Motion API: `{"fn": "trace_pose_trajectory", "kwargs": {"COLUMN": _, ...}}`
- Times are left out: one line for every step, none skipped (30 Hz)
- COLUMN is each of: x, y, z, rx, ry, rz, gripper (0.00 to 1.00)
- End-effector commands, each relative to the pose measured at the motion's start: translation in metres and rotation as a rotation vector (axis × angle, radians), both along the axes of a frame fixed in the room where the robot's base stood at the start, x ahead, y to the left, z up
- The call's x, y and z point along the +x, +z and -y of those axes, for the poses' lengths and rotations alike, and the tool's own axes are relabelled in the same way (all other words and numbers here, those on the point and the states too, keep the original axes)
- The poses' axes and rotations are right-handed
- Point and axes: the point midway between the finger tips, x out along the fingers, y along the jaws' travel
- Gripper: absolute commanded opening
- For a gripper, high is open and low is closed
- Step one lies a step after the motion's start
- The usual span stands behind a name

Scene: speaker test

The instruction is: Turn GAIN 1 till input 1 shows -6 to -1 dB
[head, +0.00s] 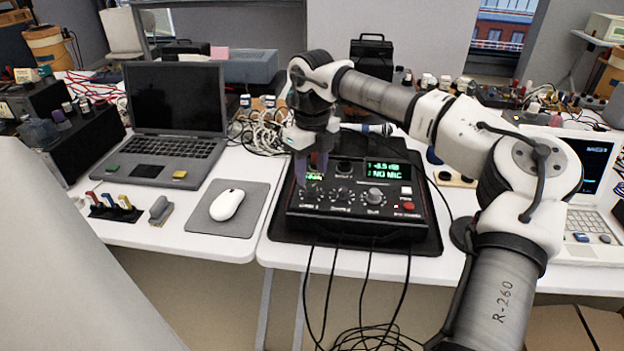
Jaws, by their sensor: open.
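The black audio box (350,232) lies on a dark mat on the white table, cables running off its front edge. Its green display (388,171) appears to read "1 -3.5 dB", with "NO MIC" on the line below. Several knobs stand in a row along its front; the leftmost (309,196) seems to be GAIN 1, though its label is too small to read surely. My gripper (311,174) points down over the box's left part, just above and behind that knob. Its jaws are open. I cannot tell whether a finger touches the knob. The fingers partly hide a small lit green meter.
A laptop (175,110), a white mouse (227,204) on a grey pad and small coloured pieces lie to the left. Tangled white cables (265,128) lie behind the box. A white instrument (590,215) stands at the right. A red button (408,206) sits on the box's right.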

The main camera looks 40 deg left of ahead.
Motion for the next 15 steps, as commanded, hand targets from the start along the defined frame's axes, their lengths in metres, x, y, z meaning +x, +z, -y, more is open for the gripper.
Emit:
{"fn": "trace_pose_trajectory", "kwargs": {"x": 0.0, "y": 0.013, "z": 0.0, "rx": 0.002, "ry": -0.002, "rz": 0.003, "gripper": 0.43}}
{"fn": "trace_pose_trajectory", "kwargs": {"x": 0.0, "y": 0.021, "z": 0.0, "rx": 0.003, "ry": -0.002, "rz": 0.002, "gripper": 0.43}}
{"fn": "trace_pose_trajectory", "kwargs": {"x": 0.0, "y": 0.031, "z": 0.0, "rx": 0.002, "ry": -0.002, "rz": 0.003, "gripper": 0.43}}
{"fn": "trace_pose_trajectory", "kwargs": {"x": 0.001, "y": 0.037, "z": 0.0, "rx": 0.002, "ry": -0.002, "rz": 0.003, "gripper": 0.43}}
{"fn": "trace_pose_trajectory", "kwargs": {"x": 0.0, "y": 0.044, "z": 0.0, "rx": 0.002, "ry": -0.001, "rz": 0.002, "gripper": 0.43}}
{"fn": "trace_pose_trajectory", "kwargs": {"x": 0.0, "y": 0.053, "z": 0.0, "rx": 0.002, "ry": -0.001, "rz": 0.002, "gripper": 0.43}}
{"fn": "trace_pose_trajectory", "kwargs": {"x": 0.0, "y": 0.06, "z": -0.001, "rx": 0.002, "ry": -0.002, "rz": 0.002, "gripper": 0.43}}
{"fn": "trace_pose_trajectory", "kwargs": {"x": 0.0, "y": 0.065, "z": -0.001, "rx": 0.002, "ry": -0.002, "rz": 0.002, "gripper": 0.43}}
{"fn": "trace_pose_trajectory", "kwargs": {"x": 0.0, "y": 0.072, "z": 0.0, "rx": 0.001, "ry": -0.001, "rz": 0.002, "gripper": 0.43}}
{"fn": "trace_pose_trajectory", "kwargs": {"x": 0.0, "y": 0.077, "z": 0.0, "rx": 0.002, "ry": -0.001, "rz": 0.001, "gripper": 0.43}}
{"fn": "trace_pose_trajectory", "kwargs": {"x": 0.0, "y": 0.082, "z": -0.001, "rx": 0.002, "ry": -0.001, "rz": 0.001, "gripper": 0.43}}
{"fn": "trace_pose_trajectory", "kwargs": {"x": 0.0, "y": 0.087, "z": 0.0, "rx": 0.001, "ry": 0.0, "rz": 0.001, "gripper": 0.43}}
{"fn": "trace_pose_trajectory", "kwargs": {"x": 0.0, "y": 0.09, "z": 0.0, "rx": 0.001, "ry": -0.001, "rz": 0.0, "gripper": 0.43}}
{"fn": "trace_pose_trajectory", "kwargs": {"x": 0.0, "y": 0.093, "z": 0.0, "rx": 0.001, "ry": -0.001, "rz": 0.0, "gripper": 0.43}}
{"fn": "trace_pose_trajectory", "kwargs": {"x": 0.0, "y": 0.096, "z": 0.0, "rx": 0.001, "ry": -0.001, "rz": 0.0, "gripper": 0.43}}
